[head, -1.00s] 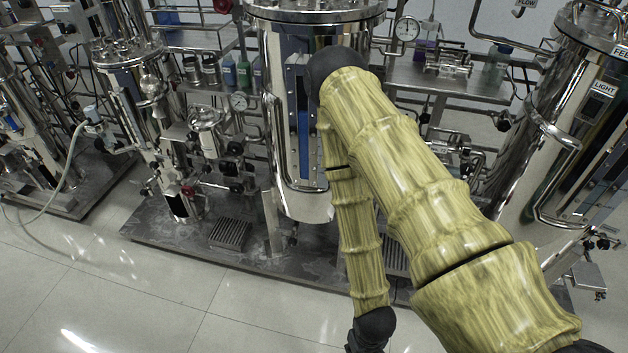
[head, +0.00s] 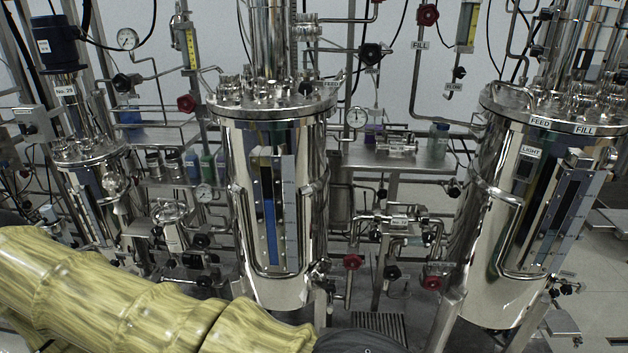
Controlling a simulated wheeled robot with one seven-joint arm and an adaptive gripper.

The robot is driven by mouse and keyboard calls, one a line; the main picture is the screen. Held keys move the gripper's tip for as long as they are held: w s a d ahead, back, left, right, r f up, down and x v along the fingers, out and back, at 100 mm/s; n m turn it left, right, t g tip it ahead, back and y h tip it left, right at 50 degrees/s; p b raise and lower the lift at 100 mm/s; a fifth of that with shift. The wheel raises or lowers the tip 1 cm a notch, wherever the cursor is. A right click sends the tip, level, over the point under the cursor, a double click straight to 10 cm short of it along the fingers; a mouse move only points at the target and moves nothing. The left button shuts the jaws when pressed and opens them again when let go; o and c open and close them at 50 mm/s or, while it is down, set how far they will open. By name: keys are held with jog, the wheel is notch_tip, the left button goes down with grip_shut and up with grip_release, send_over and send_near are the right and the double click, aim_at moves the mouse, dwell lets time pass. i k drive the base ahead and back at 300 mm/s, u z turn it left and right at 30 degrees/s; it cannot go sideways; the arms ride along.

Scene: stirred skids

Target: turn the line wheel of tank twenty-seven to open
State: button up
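No tag reading twenty-seven is legible, so I cannot tell which tank or line wheel is the named one. A steel tank (head: 230,165) with a blue-filled sight glass stands in the middle. Another steel tank (head: 480,230) stands at the right, with FEED, FILL and LIGHT labels. Red wheels show on the pipework: one above the FILL tag (head: 428,14), one at the upper left (head: 187,103), and two low between the tanks (head: 352,261) (head: 432,282). Black wheels (head: 372,52) (head: 392,271) show too.
A smaller vessel (head: 90,150) with a No. 29 tag (head: 65,90) stands at the left. Pipes crowd the space between the tanks. Some bare floor (head: 600,255) shows at the far right.

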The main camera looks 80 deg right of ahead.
aim_at(357, 261)
jog(key=i, duration=0.85)
jog(key=z, duration=2.75)
